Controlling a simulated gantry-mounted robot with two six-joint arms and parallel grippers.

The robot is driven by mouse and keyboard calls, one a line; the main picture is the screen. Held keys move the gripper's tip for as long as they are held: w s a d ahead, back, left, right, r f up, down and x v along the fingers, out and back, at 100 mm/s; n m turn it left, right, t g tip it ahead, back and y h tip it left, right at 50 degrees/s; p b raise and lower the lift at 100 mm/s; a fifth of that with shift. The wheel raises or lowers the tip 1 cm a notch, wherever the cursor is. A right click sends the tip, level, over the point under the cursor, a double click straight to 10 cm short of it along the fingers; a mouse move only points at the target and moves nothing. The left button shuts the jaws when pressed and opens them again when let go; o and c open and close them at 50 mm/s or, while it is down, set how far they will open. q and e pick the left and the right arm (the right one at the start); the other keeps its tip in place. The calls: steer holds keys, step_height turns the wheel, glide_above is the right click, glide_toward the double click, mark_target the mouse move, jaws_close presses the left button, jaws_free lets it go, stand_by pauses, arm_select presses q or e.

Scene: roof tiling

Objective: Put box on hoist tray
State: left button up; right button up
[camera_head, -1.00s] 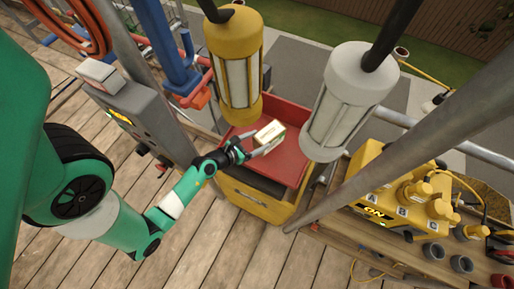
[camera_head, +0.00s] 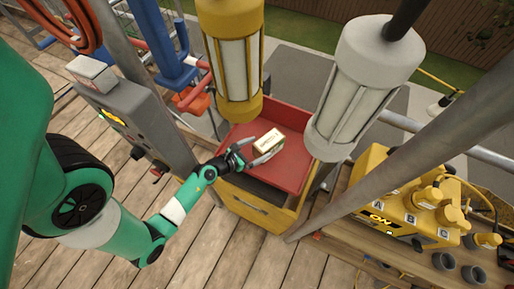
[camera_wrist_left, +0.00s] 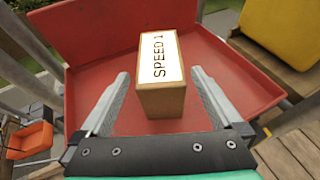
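The box (camera_head: 268,142) is small and tan with a white label. It rests on the red hoist tray (camera_head: 290,172). In the left wrist view the box (camera_wrist_left: 161,86) reads "SPEED 1" and stands on the red tray (camera_wrist_left: 105,50). My left gripper (camera_head: 257,155) reaches over the tray's near left side, with its fingers toward the box. In the left wrist view the left gripper (camera_wrist_left: 161,82) is open, with a gap between each finger and the box. My right gripper is not in view.
A yellow lamp (camera_head: 232,70) and a white lamp (camera_head: 358,85) hang close around the tray. A grey control box (camera_head: 130,110) stands at left. A diagonal grey pole (camera_head: 420,140) and a yellow power unit (camera_head: 400,200) are at right.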

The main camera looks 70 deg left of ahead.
arm_select(q)
steer(key=shift+r, duration=0.15)
steer(key=shift+s+d+r, duration=0.1)
steer(key=shift+s+r, duration=0.05)
steer(key=shift+s, duration=0.15)
steer(key=v, duration=1.1)
steer(key=shift+d+r, duration=0.15)
